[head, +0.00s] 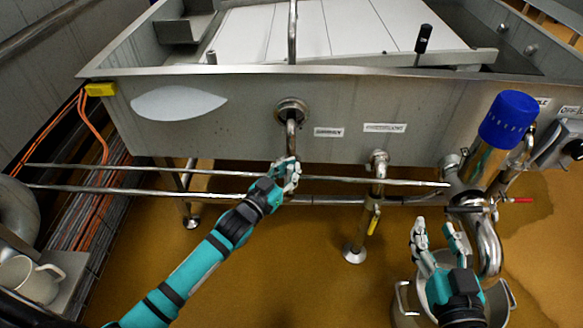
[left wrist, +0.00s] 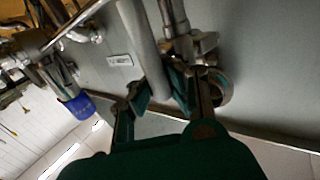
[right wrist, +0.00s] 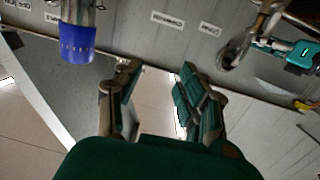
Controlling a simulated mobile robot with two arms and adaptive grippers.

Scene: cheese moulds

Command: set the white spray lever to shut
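I cannot make out a clearly white spray lever; a part of it may be hidden behind my left gripper. My left gripper (head: 287,174) is at the lower end of the bent pipe (head: 291,128) below the tank wall, beside the thin horizontal rails. In the left wrist view its fingers (left wrist: 155,88) are apart, with a pale grey bar (left wrist: 143,40) between them and metal pipe fittings (left wrist: 190,42) close by. Contact cannot be told. My right gripper (head: 437,240) is open and empty, in front of a metal bucket; its spread fingers show in the right wrist view (right wrist: 160,78).
A steel tank (head: 240,115) spans the back. Right of my left gripper is a yellow-handled valve (head: 374,222). A blue-capped cylinder (head: 508,120) and red-handled lever (head: 516,200) stand at right. The bucket (head: 500,305) is below my right gripper.

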